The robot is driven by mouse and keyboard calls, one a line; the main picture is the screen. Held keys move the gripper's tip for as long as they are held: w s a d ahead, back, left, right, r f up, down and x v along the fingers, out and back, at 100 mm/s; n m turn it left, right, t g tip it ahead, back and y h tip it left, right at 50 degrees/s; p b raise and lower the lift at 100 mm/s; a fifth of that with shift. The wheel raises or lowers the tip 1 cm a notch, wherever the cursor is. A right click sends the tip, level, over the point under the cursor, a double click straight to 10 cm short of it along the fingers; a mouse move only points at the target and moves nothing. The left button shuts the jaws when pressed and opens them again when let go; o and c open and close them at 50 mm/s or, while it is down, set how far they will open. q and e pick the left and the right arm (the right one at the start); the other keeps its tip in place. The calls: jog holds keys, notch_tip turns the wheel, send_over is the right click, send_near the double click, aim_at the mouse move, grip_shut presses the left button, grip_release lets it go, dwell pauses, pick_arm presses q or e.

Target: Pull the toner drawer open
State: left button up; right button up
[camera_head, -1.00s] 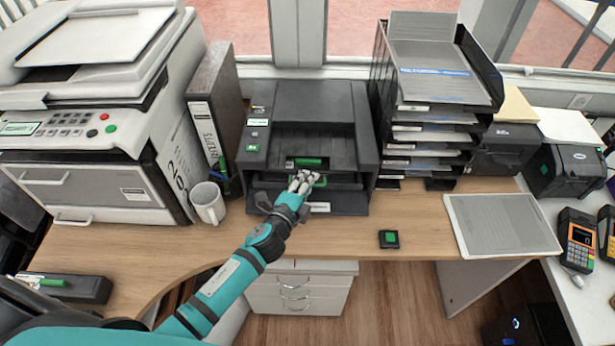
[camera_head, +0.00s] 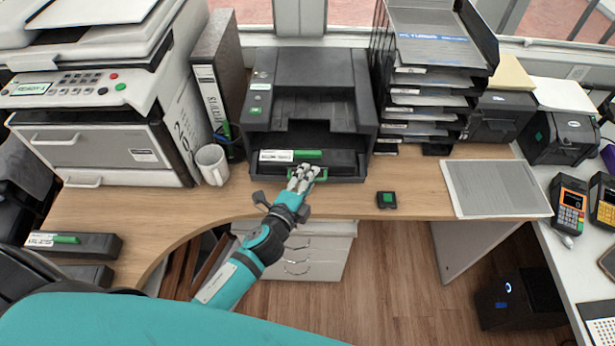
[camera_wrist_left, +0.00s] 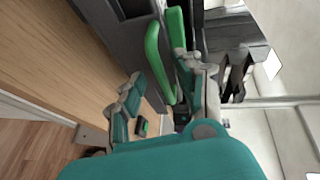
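The black printer (camera_head: 352,85) stands at the back of the desk. Its toner drawer is out at the front, with a green bar handle (camera_head: 318,174) on its face. A black toner cartridge (camera_head: 340,158) with a white label and green tab lies in the drawer. My left gripper (camera_head: 302,176) is at the handle. In the left wrist view its fingers (camera_wrist_left: 163,88) stand apart, with the green handle (camera_wrist_left: 157,62) between them and a gap visible. Whether a finger touches the handle is hard to tell. My right gripper is not in view.
A white copier (camera_head: 95,95), a mug (camera_head: 211,164) and a binder (camera_head: 214,80) stand left of the printer. A paper tray stack (camera_head: 435,60) stands to the right. Another black cartridge (camera_head: 98,244) lies at left. A small black-green box (camera_head: 386,200) sits on the desk.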

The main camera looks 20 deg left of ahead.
pick_arm(q)
jog(key=shift+r, duration=0.1)
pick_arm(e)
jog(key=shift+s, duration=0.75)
pick_arm(q)
jog(key=v, duration=1.2)
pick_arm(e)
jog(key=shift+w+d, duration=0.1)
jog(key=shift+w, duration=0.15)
